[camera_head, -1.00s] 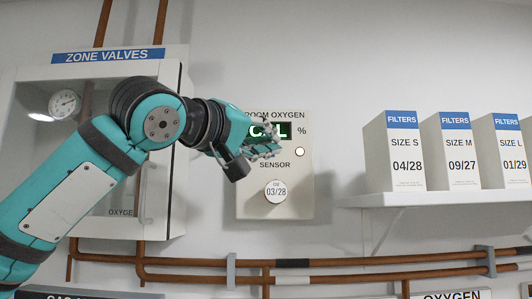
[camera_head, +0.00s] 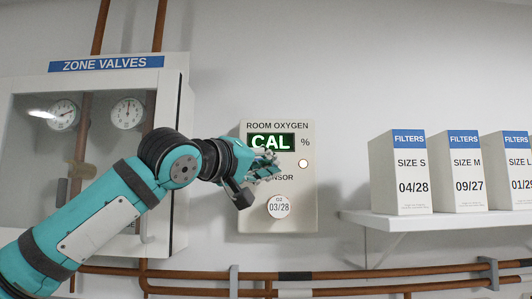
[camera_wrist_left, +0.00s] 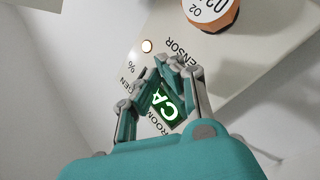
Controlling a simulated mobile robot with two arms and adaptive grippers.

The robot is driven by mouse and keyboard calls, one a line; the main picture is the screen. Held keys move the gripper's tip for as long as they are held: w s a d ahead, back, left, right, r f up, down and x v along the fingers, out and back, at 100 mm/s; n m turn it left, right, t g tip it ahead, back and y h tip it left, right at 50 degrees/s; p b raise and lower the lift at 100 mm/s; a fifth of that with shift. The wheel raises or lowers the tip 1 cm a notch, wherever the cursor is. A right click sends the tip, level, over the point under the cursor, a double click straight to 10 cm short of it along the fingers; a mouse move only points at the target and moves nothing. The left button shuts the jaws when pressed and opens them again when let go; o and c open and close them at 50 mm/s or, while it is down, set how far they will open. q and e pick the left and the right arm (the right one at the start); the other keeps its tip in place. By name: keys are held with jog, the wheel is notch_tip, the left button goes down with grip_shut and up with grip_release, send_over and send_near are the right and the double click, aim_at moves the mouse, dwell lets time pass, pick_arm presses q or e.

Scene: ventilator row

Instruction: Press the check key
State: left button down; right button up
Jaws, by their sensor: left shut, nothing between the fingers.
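The room oxygen panel (camera_head: 250,215) is a pale box on the wall with a green display (camera_head: 271,143) reading CAL. A small round pale button (camera_head: 303,164) sits right of the display's lower edge; it also shows in the left wrist view (camera_wrist_left: 147,46). It has no readable label, so I cannot tell if it is the check key. A round sensor cap (camera_head: 279,207) reads O2 03/28. My left gripper (camera_head: 268,165) is shut and empty in front of the panel, left of the button and apart from it in the picture. It hides part of the word SENSOR.
A zone valves cabinet (camera_head: 176,110) with gauges stands at left, behind my left arm. A shelf (camera_head: 365,218) with several filter boxes (camera_head: 398,170) is at right. Copper pipes (camera_head: 330,275) run below the panel. The wall between panel and shelf is clear.

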pick_arm(q)
jog(key=shift+w, duration=0.7)
dwell(0.9)
jog(key=shift+p, duration=0.35)
jog(key=shift+w, duration=0.2)
jog(key=shift+w+p, duration=0.25)
jog(key=shift+p, duration=0.05)
